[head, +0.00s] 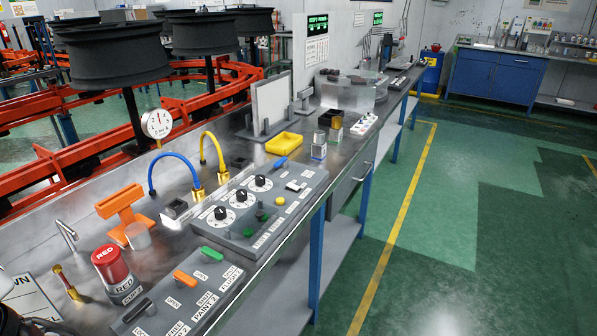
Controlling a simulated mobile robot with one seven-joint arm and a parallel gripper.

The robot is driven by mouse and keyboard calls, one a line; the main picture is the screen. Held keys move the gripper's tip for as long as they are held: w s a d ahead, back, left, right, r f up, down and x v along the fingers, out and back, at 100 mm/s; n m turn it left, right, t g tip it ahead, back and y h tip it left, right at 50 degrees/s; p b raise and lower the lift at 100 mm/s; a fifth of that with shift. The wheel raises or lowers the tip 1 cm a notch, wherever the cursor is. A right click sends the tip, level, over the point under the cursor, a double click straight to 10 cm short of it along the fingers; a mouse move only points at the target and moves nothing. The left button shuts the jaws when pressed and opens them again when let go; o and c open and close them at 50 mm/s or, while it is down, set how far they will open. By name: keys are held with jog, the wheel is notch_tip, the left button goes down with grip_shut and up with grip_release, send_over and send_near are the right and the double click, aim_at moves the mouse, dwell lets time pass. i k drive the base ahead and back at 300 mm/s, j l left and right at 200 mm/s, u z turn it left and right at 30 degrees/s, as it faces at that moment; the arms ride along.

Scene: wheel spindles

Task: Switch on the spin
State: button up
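A grey control panel (180,300) lies on the near part of the metal bench. It carries a black lever (137,310), an orange lever (185,279) and a green lever (212,252), with white labels too small to read surely. Beyond it a second grey panel (262,205) has three black knobs with white dials, a green button (262,215), a yellow button (280,201), a pale switch (296,186) and a blue lever (281,163). I cannot tell which control is the spin. Black wheels (112,50) stand on spindles at the back left. My gripper's fingers are not in view.
A red-topped cup (110,266), an orange holder (122,205), a round gauge (157,124) and blue and yellow hoses (172,158) stand left of the panels. A yellow tray (283,143) lies farther along the bench (235,150). The green floor at right is clear.

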aim_at(296, 188)
jog(key=i+l+z, duration=0.15)
jog(key=i+z, duration=0.2)
jog(key=i, duration=0.65)
